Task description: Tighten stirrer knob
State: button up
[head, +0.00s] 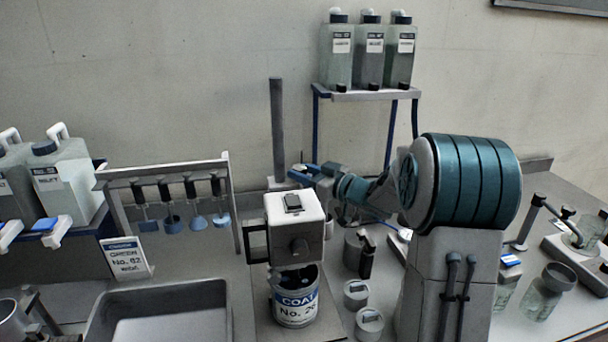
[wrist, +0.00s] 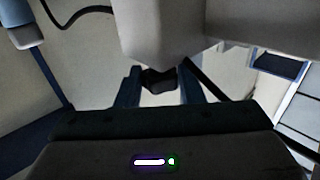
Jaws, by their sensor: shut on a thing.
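The stirrer has a white and dark-grey head (head: 295,215) on a tall grey post (head: 278,130). In the wrist view a small dark knob (wrist: 158,81) sits below a pale block (wrist: 170,35), between the two blue fingers of my gripper (wrist: 160,84). My gripper is shut on this knob. In the head view my gripper (head: 300,170) is beside the post, just above and behind the stirrer head; the knob cannot be made out there. A can with a blue label (head: 295,312) stands under the head.
A rack (head: 165,172) with hanging tools stands left of the stirrer, with a sign (head: 127,258) and a grey tray (head: 160,290) in front. Small lidded pots (head: 356,294) stand to the right. A bottle shelf (head: 365,94) is behind. Glass jars (head: 548,290) stand far right.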

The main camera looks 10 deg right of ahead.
jog(key=o, duration=1)
jog(key=b+v, duration=0.2)
jog(key=v, duration=1.2)
jog(key=shift+w, duration=0.1)
